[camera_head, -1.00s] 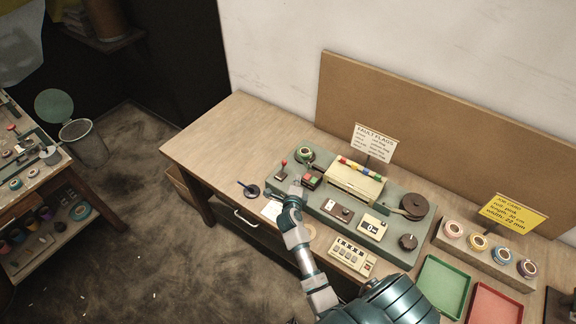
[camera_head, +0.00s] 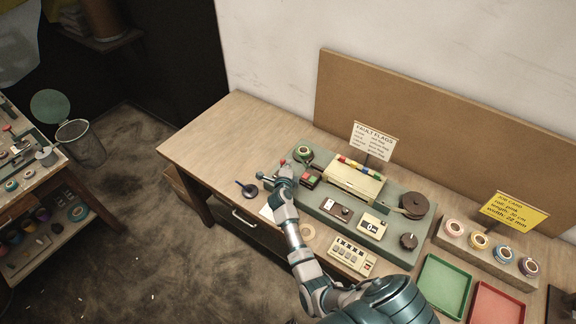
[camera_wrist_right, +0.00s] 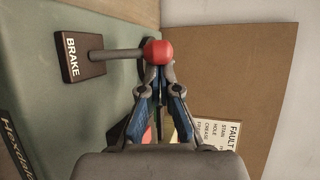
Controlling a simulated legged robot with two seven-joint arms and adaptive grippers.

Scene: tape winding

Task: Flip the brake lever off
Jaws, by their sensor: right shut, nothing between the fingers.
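The brake lever shows in the right wrist view as a grey stick (camera_wrist_right: 122,54) with a red ball knob (camera_wrist_right: 158,52), rising from a dark base marked BRAKE (camera_wrist_right: 83,54). In the head view the red knob (camera_head: 283,162) peeks out by my right gripper (camera_head: 265,177), and the rest of the lever is hidden. In the right wrist view my right gripper (camera_wrist_right: 160,70) is shut and empty, with its fingertips right at the knob. I cannot tell whether they touch it. My left gripper is out of view.
The green machine bed (camera_head: 318,205) carries a tape roll (camera_head: 303,153), buttons, a cream unit and a dark reel (camera_head: 414,204). A fault flags sign (camera_head: 373,140) stands behind. Green (camera_head: 444,284) and red trays (camera_head: 497,303) lie at right.

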